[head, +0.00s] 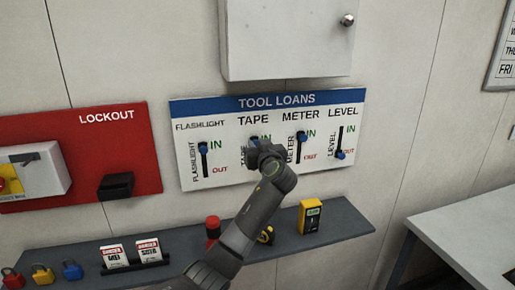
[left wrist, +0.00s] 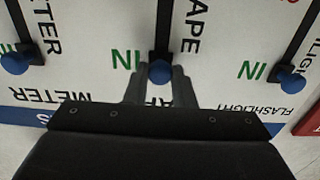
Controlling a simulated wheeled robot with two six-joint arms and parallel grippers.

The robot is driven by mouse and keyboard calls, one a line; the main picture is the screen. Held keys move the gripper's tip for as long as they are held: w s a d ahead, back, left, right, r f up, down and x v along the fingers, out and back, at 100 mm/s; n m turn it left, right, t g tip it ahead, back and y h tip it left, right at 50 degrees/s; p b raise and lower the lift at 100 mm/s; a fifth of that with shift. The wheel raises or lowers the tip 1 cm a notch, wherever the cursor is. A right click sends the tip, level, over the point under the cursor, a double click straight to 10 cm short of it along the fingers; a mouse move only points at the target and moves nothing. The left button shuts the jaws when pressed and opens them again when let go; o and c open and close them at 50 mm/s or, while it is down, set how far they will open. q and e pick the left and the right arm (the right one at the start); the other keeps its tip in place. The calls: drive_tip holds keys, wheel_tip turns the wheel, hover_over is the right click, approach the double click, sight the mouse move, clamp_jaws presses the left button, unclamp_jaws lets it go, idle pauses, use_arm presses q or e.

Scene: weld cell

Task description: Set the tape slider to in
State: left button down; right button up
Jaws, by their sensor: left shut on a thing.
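The tape slider's blue knob (left wrist: 160,70) sits at the end of its dark slot beside the green IN label (left wrist: 122,58). The rest of the slot runs away from it toward the top of the left wrist view. My left gripper (left wrist: 157,82) is shut on this knob, one finger on each side. In the head view my left gripper (head: 264,150) covers the knob and most of the tape slot on the TOOL LOANS board (head: 225,178). My right gripper is not in view.
The flashlight knob (head: 203,147) and meter knob (head: 301,135) stand high, and the level knob (head: 340,155) low. A shelf (head: 335,224) below holds a yellow meter (head: 310,216), a tape and a red flashlight (head: 212,228). A cabinet (head: 285,40) hangs above.

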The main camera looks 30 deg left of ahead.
use_arm(q)
drive_tip(key=c, duration=1.2)
unclamp_jaws()
drive_tip(key=shift+r, duration=0.25)
drive_tip(key=shift+c, duration=0.2)
drive_tip(key=shift+d+f, duration=0.1)
drive_tip(key=b+v, duration=0.7)
drive_tip(key=v, duration=1)
drive_tip(key=shift+s, duration=0.2)
